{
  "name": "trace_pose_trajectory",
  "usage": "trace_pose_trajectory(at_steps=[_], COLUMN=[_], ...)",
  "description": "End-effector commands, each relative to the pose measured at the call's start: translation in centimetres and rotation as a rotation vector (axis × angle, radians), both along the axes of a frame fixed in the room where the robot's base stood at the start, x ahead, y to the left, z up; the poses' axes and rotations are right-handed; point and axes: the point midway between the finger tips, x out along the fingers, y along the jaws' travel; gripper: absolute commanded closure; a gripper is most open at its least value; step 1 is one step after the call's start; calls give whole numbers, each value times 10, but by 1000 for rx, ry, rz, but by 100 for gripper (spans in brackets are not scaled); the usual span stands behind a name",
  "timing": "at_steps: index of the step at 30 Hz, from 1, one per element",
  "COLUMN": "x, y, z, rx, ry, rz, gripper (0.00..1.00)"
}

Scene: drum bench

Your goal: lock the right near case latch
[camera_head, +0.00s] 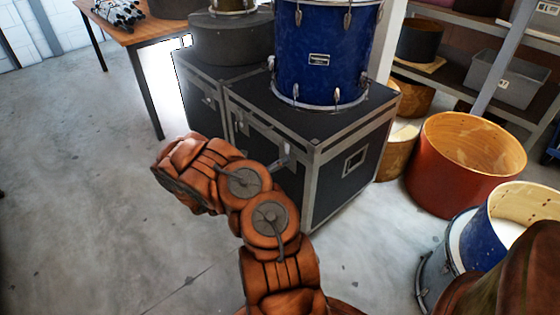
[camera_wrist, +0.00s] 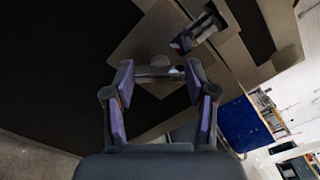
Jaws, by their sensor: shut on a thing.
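The black case (camera_head: 268,148) with silver edges stands on the floor, its front partly hidden by my arm. In the wrist view, its dark face (camera_wrist: 60,60) fills the left and top. My gripper (camera_wrist: 158,74) is at this face, one finger on each side of a small shiny latch part (camera_wrist: 158,71). It is shut on this part, with the fingers a little apart. Whether the latch is locked cannot be told. Another fitting (camera_wrist: 197,33) in a recess lies above right of the fingers. In the head view, my arm hides most of my gripper and the latch.
A blue drum (camera_head: 322,55) stands on the case. A round dark case (camera_head: 230,38) stands on the case behind left. A wooden table (camera_head: 150,30) is at the back left. Orange (camera_head: 440,170) and blue-white drums crowd the right floor. The left floor is clear.

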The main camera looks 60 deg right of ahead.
Motion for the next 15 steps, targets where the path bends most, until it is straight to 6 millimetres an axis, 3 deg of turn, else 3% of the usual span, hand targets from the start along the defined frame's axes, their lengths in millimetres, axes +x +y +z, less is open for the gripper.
trace_pose_trajectory(at_steps=[15], x=[0], y=[0], z=[2], rx=[127], ry=[450], rz=[-1], gripper=[79])
